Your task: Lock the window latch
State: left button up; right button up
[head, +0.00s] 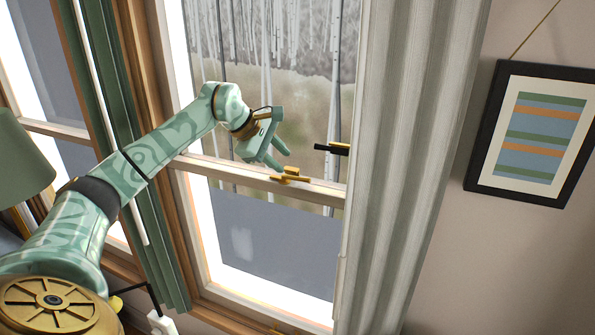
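The brass window latch (290,176) sits on the meeting rail (225,167) of the window, right of the middle of the head view. A small lever part shows on top of it. I cannot tell for sure from here whether it is locked. My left gripper (281,161) is just above and slightly left of the latch, its two pale green fingers pointing down to the right. The fingers are apart with nothing between them. A small gap seems to separate them from the latch.
A grey curtain (412,140) hangs right of the latch. A framed striped picture (540,135) hangs on the right wall.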

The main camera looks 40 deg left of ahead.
aim_at(301, 178)
pick_arm(q)
jog(key=p+x, duration=0.1)
jog(key=x, duration=0.7)
jog(key=shift+s, duration=0.1)
grip_shut()
